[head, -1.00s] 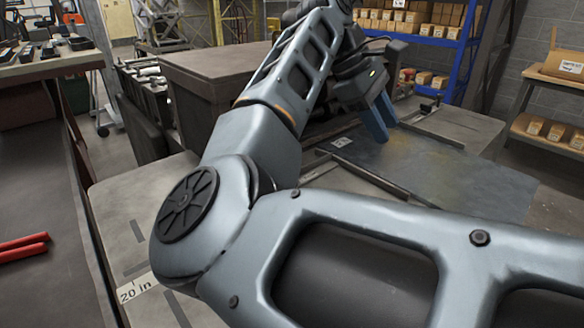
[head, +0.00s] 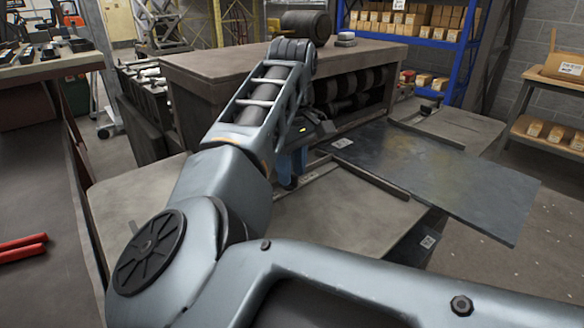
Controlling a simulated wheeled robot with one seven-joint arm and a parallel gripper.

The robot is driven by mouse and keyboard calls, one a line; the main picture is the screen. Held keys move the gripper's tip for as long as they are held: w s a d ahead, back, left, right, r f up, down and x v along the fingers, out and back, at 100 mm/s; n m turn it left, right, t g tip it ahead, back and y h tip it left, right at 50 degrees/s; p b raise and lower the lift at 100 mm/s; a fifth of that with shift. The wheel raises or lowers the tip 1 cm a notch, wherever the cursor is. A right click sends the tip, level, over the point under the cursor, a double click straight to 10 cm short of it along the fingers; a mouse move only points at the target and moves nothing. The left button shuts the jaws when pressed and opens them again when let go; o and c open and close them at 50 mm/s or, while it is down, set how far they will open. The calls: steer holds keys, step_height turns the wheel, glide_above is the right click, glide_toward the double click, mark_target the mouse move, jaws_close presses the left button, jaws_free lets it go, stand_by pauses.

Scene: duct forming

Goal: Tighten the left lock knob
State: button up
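My gripper (head: 292,172) is in the middle of the head view, pointing down with its blue fingers at the left end of the rail by the metal sheet. A small dark shape shows at the fingertips; it may be the left lock knob, but the fingers and arm mostly hide it. I cannot tell whether the fingers touch it or how far apart they are. The metal sheet (head: 450,180) lies flat to the right of the gripper, with a small label near its left corner. Another small dark knob (head: 428,107) stands farther back, at the right.
The machine's dark cabinet (head: 210,95) with rollers stands behind the gripper. The sheet's front right corner overhangs the floor. A bench with red handles (head: 22,247) is at far left. A blue shelf (head: 460,50) with boxes and a wooden stand (head: 550,110) are at the right.

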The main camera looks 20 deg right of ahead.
steer(key=shift+f, duration=0.3)
jaws_close()
stand_by(0.3)
